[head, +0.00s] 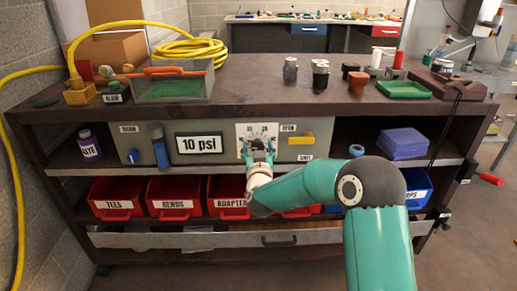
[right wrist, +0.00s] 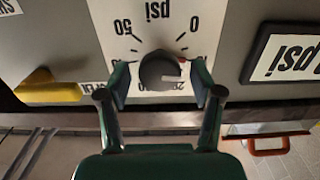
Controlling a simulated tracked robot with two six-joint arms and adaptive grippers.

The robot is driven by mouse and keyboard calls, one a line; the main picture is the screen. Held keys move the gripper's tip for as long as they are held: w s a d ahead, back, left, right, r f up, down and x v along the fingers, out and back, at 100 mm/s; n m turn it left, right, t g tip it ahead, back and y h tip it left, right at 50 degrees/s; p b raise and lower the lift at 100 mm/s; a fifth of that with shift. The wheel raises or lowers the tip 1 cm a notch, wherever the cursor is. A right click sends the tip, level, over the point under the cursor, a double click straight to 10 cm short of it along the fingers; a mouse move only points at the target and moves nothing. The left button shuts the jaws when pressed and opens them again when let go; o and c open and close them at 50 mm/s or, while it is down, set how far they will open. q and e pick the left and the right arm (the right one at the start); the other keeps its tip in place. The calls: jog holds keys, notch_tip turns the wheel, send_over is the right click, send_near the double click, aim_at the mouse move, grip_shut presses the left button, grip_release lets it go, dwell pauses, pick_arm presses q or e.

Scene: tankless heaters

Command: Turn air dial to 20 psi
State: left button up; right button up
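In the right wrist view the plate reads upside down, with 50, 0 and psi visible and other numbers partly hidden. In the head view the white dial plate (head: 244,131) sits on the grey panel, partly covered by my gripper. A display (head: 199,143) beside it reads 10 psi. My right gripper (right wrist: 160,82) is open, its fingers on either side of the knob with visible gaps; it also shows in the head view (head: 257,147). My left gripper is out of view.
A yellow handle (head: 301,139) lies right of the dial and a blue handle (head: 158,145) left of the display. Red bins (head: 173,197) sit below the panel. The bench top (head: 255,85) above holds a metal tray, cylinders and a green tray.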

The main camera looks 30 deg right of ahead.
jog(key=c, duration=1)
jog(key=shift+f+m+b, duration=0.2)
jog(key=shift+m+b, duration=0.6)
jog(key=shift+b, duration=0.35)
jog(key=shift+s+d+m+b, duration=0.1)
jog(key=shift+d+m+b, duration=0.05)
jog(key=shift+m+b, duration=4.75)
jog(key=o, duration=1.1)
jog(key=shift+d, duration=0.1)
jog(key=shift+r, duration=0.1)
